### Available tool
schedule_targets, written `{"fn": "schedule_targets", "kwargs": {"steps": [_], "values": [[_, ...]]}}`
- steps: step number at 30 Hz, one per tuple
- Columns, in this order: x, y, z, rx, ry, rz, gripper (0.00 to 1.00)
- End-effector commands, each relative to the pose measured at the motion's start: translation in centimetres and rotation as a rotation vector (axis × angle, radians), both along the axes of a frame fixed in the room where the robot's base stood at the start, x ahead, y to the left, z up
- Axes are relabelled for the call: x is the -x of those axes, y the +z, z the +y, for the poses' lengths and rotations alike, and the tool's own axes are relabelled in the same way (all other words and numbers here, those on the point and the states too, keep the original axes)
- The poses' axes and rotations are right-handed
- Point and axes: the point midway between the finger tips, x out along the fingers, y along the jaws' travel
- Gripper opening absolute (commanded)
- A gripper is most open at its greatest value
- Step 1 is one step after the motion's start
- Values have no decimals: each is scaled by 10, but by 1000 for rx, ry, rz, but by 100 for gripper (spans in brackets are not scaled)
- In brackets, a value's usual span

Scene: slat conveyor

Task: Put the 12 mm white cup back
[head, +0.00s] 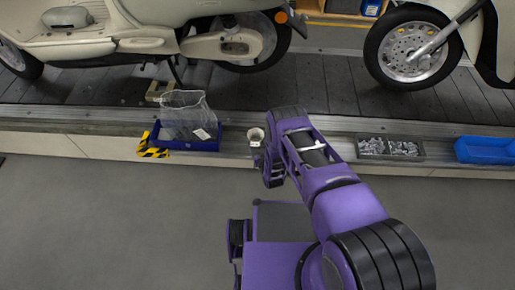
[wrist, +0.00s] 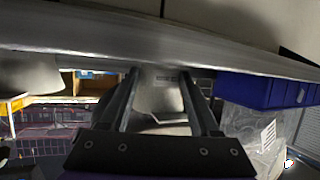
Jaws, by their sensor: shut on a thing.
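A white cup (head: 256,134) shows at the end of my arm in the head view, just in front of the conveyor's front ledge. My gripper (head: 257,146) is shut on it. In the wrist view the pale cup (wrist: 158,95) sits between the two dark fingers of my gripper (wrist: 160,100), with a small dark marking on its wall that I cannot read. The blue tray (head: 187,145) with a clear plastic bag (head: 186,112) stands on the ledge to the left of the cup. The cup is apart from the tray.
Black-and-yellow tape (head: 152,148) lies at the tray's left. A grey bin of small metal parts (head: 390,149) and a blue bin (head: 485,151) stand further right on the ledge (head: 300,125). Cream scooters (head: 150,30) stand on the dark slats behind. Ledge between tray and grey bin looks clear.

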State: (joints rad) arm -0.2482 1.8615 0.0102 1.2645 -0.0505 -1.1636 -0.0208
Motion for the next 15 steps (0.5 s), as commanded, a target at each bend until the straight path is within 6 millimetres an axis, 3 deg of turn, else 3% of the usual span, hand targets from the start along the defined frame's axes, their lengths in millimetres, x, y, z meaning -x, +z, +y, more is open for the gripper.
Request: {"fn": "schedule_targets", "kwargs": {"steps": [3,15], "values": [[0,-16,0,0,0,0,10],[0,-19,0,0,0,0,10]]}}
